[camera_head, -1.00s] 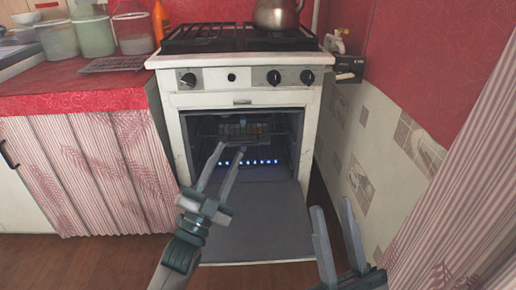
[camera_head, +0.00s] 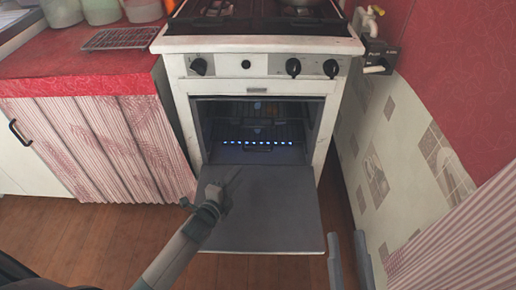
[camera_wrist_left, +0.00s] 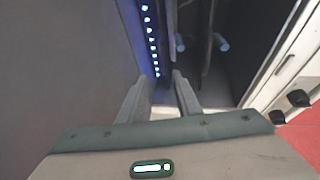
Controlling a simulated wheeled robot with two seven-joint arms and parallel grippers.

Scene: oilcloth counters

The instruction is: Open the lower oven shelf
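The white oven (camera_head: 245,88) has its front door (camera_head: 262,215) folded down flat, and the dark cavity is exposed. Inside, a row of blue lights (camera_head: 258,142) runs across near a low wire rack (camera_head: 285,132), which sits inside the cavity; its details are dim. My left gripper (camera_head: 230,178) is over the open door, in front of the cavity, with its fingers pointing towards it. In the left wrist view its fingers (camera_wrist_left: 162,82) are parted with nothing between them, and the blue lights show just beyond. My right gripper (camera_head: 348,255) is at the bottom right, open and empty, partly cut off.
A red counter (camera_head: 60,80) with a striped curtain (camera_head: 110,140) stands to the left, with a wire cooling rack (camera_head: 120,38) on it. A tiled wall (camera_head: 380,160) closes in on the right. Wooden floor (camera_head: 80,240) lies in front of the counter.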

